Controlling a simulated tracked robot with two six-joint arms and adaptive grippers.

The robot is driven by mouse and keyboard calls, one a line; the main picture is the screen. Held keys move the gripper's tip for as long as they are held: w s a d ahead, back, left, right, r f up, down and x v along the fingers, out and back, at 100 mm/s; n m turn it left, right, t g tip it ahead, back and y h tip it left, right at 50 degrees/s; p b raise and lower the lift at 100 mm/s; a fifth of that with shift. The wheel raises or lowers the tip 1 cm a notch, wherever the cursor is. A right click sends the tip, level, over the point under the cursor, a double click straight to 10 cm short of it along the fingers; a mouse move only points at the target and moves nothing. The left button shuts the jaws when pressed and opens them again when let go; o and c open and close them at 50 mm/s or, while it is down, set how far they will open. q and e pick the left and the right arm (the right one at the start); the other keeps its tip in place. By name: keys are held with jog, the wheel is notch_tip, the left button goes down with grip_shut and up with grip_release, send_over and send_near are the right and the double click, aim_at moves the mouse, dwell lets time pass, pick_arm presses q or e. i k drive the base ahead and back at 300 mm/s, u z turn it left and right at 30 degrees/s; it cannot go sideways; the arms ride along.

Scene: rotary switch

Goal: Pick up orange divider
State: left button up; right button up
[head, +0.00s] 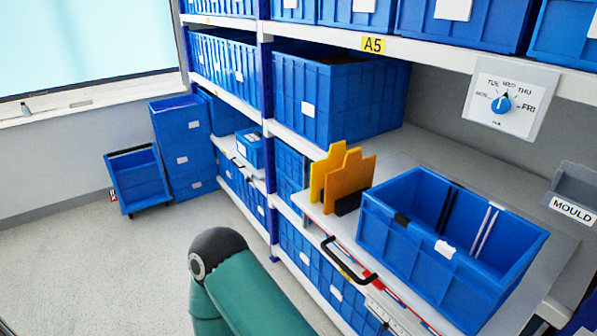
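The orange divider (350,178) stands upright on the shelf board, at its left end. A yellow divider (320,182) of similar stepped shape stands right beside it on the left and is partly hidden by it. A small black holder (347,204) sits at the foot of the orange divider; I cannot tell how the divider is seated in it. Neither of my grippers is in view. Only a green link of one of my arms shows at the bottom, well short of the dividers.
An open blue bin (450,244) stands just right of the dividers. A black handle (347,262) sticks out at the shelf front. A large blue crate (335,100) is behind. A rotary dial (501,103) hangs above right.

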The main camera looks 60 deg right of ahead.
aim_at(356, 173)
jog(key=z, duration=0.05)
jog(key=i, duration=1.8)
jog(key=z, duration=2.85)
